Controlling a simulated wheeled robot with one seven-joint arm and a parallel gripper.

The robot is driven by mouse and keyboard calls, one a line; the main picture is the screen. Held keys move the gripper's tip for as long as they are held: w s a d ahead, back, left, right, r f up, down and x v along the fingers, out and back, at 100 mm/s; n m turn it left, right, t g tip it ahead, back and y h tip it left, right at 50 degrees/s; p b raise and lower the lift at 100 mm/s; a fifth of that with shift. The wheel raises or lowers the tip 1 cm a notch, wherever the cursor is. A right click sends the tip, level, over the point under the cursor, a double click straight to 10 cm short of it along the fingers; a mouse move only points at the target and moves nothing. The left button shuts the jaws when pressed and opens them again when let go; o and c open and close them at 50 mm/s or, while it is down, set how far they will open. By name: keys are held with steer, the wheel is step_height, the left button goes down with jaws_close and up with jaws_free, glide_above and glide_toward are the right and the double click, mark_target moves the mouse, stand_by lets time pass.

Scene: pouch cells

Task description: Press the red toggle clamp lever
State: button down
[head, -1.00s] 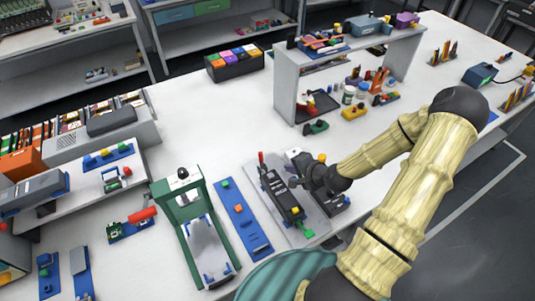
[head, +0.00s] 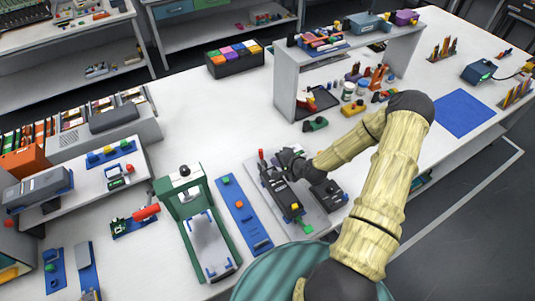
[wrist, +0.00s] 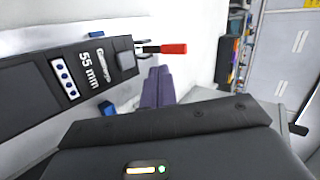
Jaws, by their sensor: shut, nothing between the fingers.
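The red toggle clamp lever (head: 261,155) stands up at the far end of a long black fixture (head: 281,194) on a grey plate. In the wrist view the red lever (wrist: 172,48) sticks out from the end of the black fixture (wrist: 82,82), which is marked 55 mm. My gripper (head: 279,160) is shut and empty, just right of the lever in the head view. In the wrist view my shut fingers (wrist: 158,84) lie close to the red grip, with a small gap visible.
A second black unit (head: 326,193) sits right of the fixture. A blue strip (head: 240,213) and a green-framed press (head: 209,226) stand to its left. A white raised shelf (head: 345,68) stands behind. The white table is clear beyond the lever.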

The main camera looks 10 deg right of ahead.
mark_target(262, 155)
steer(key=shift+w+a+f+p, duration=0.25)
steer(key=shift+w+a+p, duration=0.1)
steer(key=shift+w, duration=0.4)
steer(key=shift+w+a+f+p, duration=0.3)
steer(key=shift+w+a+p, duration=0.1)
steer(key=shift+w, duration=0.4)
steer(key=shift+w+a+f+p, duration=0.25)
steer(key=shift+w+a+p, duration=0.1)
steer(key=shift+w, duration=0.4)
